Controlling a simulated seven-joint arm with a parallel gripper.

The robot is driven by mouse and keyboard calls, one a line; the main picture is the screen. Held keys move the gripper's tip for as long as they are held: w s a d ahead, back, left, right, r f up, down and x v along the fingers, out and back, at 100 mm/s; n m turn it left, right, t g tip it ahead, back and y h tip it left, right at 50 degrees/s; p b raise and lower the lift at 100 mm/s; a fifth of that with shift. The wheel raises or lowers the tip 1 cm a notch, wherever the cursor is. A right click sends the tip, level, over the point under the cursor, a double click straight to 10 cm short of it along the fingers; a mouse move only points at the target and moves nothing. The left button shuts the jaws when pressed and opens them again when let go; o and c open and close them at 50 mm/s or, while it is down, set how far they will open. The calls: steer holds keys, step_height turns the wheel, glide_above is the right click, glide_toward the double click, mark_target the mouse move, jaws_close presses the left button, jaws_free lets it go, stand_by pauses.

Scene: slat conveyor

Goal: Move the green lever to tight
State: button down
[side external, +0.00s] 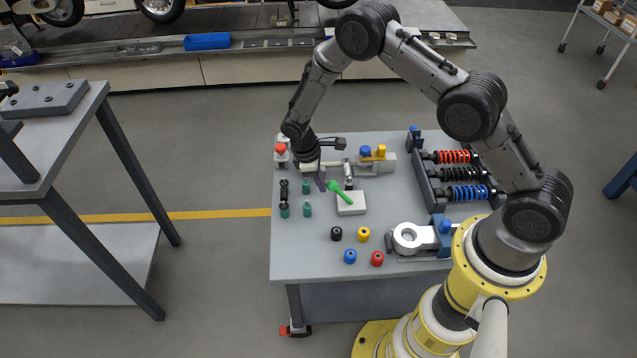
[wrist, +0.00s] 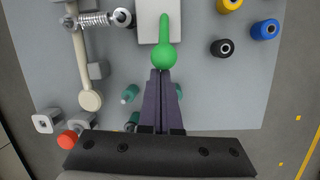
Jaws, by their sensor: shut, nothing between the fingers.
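The green lever (side external: 337,191) has a round knob and a thin arm, and sits on a white block (side external: 351,209) in the middle of the table. In the side view its knob points up and left. In the wrist view the lever (wrist: 165,55) has its knob toward me, with the white block (wrist: 147,30) behind. My gripper (side external: 321,186) is shut and empty, just left of the knob. In the wrist view its dark fingertips (wrist: 160,73) lie right at the knob; I cannot tell whether they touch. No tight marking is readable.
Small green-based pegs (side external: 306,209) stand left of the lever. Black, yellow, blue and red rollers (side external: 377,258) lie in front. A beige lever arm with a spring (side external: 349,172) is behind, and a rack of coil springs (side external: 455,174) is at the right.

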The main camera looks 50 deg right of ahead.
steer(key=shift+r, duration=0.1)
steer(key=shift+s+d+r+y, duration=0.15)
steer(key=shift+d+y, duration=0.05)
steer(key=shift+y, duration=0.1)
